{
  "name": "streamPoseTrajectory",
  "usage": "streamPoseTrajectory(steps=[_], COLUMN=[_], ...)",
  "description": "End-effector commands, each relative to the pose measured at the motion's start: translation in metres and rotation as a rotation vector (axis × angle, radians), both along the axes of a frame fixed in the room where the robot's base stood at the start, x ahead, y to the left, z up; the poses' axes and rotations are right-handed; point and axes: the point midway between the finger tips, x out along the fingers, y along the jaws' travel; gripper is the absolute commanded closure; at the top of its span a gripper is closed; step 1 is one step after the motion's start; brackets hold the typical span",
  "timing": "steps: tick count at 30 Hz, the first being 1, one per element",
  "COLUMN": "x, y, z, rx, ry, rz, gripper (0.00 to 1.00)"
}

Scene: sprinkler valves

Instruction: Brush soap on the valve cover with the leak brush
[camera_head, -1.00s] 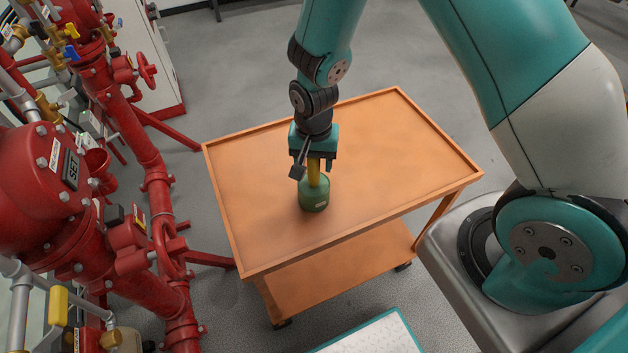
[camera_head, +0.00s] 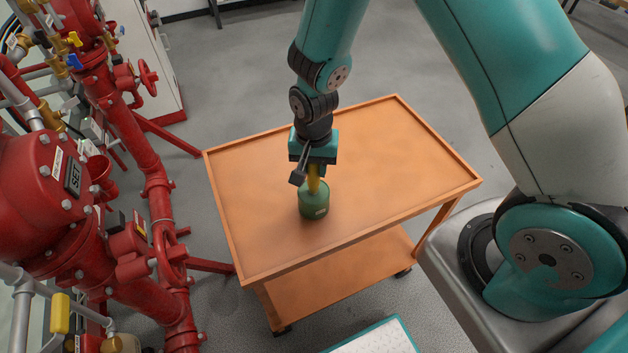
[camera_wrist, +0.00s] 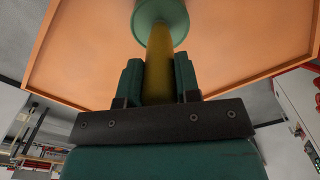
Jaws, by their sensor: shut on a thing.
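The leak brush shows as a yellow handle (camera_head: 314,184) coming up out of a green pot (camera_head: 313,203) on the orange cart. My gripper (camera_head: 314,170) is above the pot and shut on the yellow handle. In the wrist view my gripper's fingers (camera_wrist: 158,82) hold the handle (camera_wrist: 159,50) between them, and its far end meets the green pot (camera_wrist: 160,18). The brush's bristles are hidden. Red valve bodies stand at the left; the large round red cover (camera_head: 38,178) with bolts around it carries a "SET" plate (camera_head: 73,177).
The orange cart (camera_head: 400,150) has a raised rim and is otherwise bare on top. Red pipes (camera_head: 155,190) and a red handwheel (camera_head: 147,69) stand left of it. A white and teal panel (camera_head: 375,338) lies at the bottom. Grey floor is open behind the cart.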

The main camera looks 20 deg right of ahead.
Motion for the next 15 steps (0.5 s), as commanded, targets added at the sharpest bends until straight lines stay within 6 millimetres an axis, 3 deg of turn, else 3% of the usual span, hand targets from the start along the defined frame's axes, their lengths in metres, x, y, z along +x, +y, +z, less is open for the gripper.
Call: streamPoseTrajectory(steps=[9, 15], x=[0.000, 0.000], y=[0.000, 0.000], z=[0.027, 0.031], rx=[0.000, 0.000], ry=[0.000, 0.001], rz=[0.000, 0.000], gripper=[0.94, 0.94])
